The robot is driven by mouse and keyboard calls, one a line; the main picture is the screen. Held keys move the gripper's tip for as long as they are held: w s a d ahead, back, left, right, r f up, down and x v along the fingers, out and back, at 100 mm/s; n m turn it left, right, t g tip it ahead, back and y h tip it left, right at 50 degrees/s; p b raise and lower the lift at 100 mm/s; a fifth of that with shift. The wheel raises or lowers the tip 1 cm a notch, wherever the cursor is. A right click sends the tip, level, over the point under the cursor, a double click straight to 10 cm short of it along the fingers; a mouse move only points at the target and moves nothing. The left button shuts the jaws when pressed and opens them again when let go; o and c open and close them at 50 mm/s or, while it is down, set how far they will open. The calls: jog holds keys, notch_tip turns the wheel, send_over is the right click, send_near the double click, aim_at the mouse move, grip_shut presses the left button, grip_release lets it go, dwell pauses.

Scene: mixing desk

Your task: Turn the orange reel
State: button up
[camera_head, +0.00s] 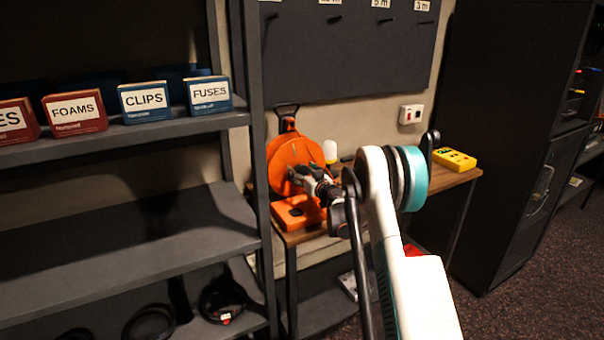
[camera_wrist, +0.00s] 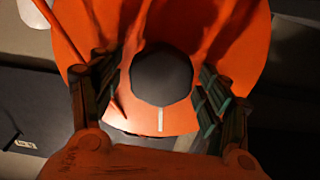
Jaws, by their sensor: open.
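The orange reel (camera_head: 287,158) stands upright on the wooden desk, on an orange base (camera_head: 298,212) with a dark handle on top. In the wrist view the reel's orange face (camera_wrist: 240,55) fills most of the picture. Its dark round hub (camera_wrist: 162,75) is in the middle, with a short white mark on the orange below it. My gripper (camera_wrist: 160,85) is open in front of the reel, one finger on each side of the hub. I cannot tell whether the fingers touch the reel. In the head view my gripper (camera_head: 312,180) and arm hide the reel's lower right part.
A shelf with labelled boxes (camera_head: 146,101) stands close on the left of the desk (camera_head: 452,181). A yellow device (camera_head: 454,159) lies at the desk's right end. A white bottle (camera_head: 330,151) stands behind the gripper. A dark cabinet (camera_head: 505,130) stands on the right.

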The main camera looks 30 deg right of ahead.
jog(key=c, duration=1.5)
jog(key=shift+m, duration=0.4)
